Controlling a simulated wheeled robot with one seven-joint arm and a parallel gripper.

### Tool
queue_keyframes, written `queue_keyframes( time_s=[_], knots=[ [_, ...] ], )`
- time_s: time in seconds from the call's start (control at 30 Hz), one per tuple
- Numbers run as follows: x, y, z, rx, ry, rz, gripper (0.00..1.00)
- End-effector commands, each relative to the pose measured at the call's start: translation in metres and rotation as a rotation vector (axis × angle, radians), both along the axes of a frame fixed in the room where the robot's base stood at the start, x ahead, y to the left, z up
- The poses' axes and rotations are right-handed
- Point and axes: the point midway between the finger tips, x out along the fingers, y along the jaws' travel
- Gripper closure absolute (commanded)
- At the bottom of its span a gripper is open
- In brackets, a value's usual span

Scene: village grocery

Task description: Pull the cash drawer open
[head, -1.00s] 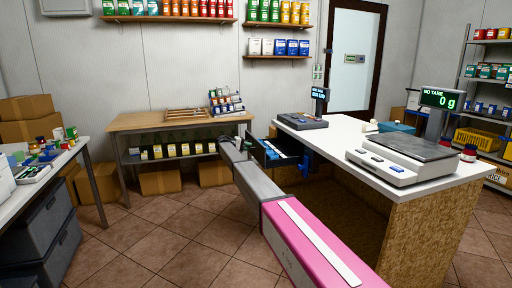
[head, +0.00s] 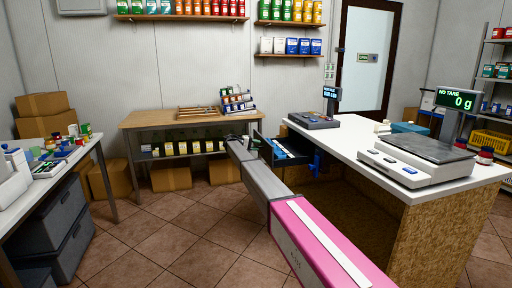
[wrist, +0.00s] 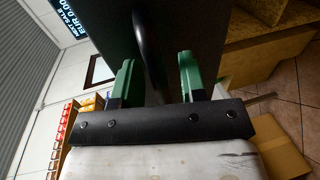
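The cash drawer (head: 268,152) stands out from the left end of the counter, open, with white and blue contents showing inside. In the wrist view its dark front (wrist: 195,28) fills the upper middle, with a curved black handle (wrist: 142,35) on it. My gripper (wrist: 157,72) has its two green fingers apart, one on each side of the handle, with gaps visible on both sides. In the head view my gripper (head: 251,144) is at the drawer's front, small and partly hidden by my arm.
The white-topped counter (head: 350,135) bears a register (head: 314,121) and a scale (head: 415,155). A wooden table (head: 160,119) stands behind, with boxes below. A side table (head: 60,170) with goods is at left. The tiled floor (head: 180,235) between is clear.

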Motion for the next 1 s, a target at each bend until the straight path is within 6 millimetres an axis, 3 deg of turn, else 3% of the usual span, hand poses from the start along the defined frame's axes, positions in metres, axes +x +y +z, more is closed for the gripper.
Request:
queue_keyframes(
  time_s=[0.27,0.7,1.0],
  knots=[
    [-0.005,0.017,0.004,0.000,0.000,0.001,0.61],
    [-0.028,0.089,0.020,0.000,0.000,0.001,0.61],
    [-0.033,0.101,0.022,0.000,0.000,0.000,0.61]
  ],
)
